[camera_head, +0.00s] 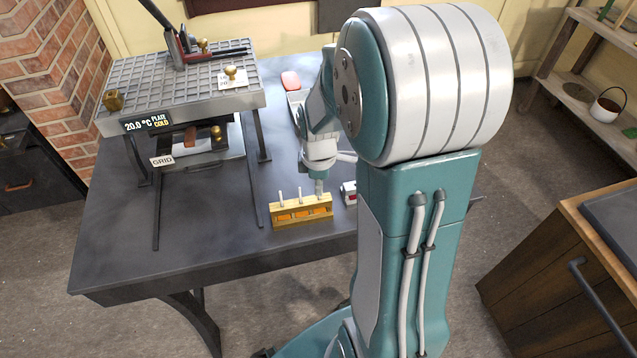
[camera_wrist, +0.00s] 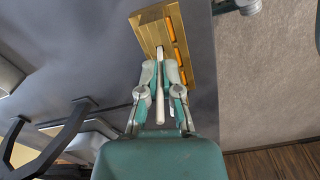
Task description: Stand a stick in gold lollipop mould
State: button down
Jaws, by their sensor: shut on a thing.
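The gold lollipop mould (camera_head: 290,221) lies on the dark table in the head view. Two pale sticks, a left one (camera_head: 281,196) and a middle one (camera_head: 299,194), stand upright in it. My gripper (camera_head: 319,190) is over the mould's right end. In the wrist view the mould (camera_wrist: 150,29) is at the top, with orange showing along its side. My gripper (camera_wrist: 159,66) is shut on a white stick (camera_wrist: 160,98), close against the mould. Whether the held stick's lower end is inside the mould is hidden.
A small white-and-red object (camera_head: 349,193) stands just right of the mould, partly behind my arm. A gridded cold plate (camera_head: 180,85) on legs stands at the back left, with a tray labelled GRID under it.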

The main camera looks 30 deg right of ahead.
jog(key=shift+f, duration=1.35)
jog(key=c, duration=0.7)
grip_release()
jog(key=o, duration=0.3)
jog(key=shift+r, duration=0.15)
jog(key=shift+r, duration=0.85)
jog(key=shift+r, duration=0.1)
jog(key=shift+r, duration=0.9)
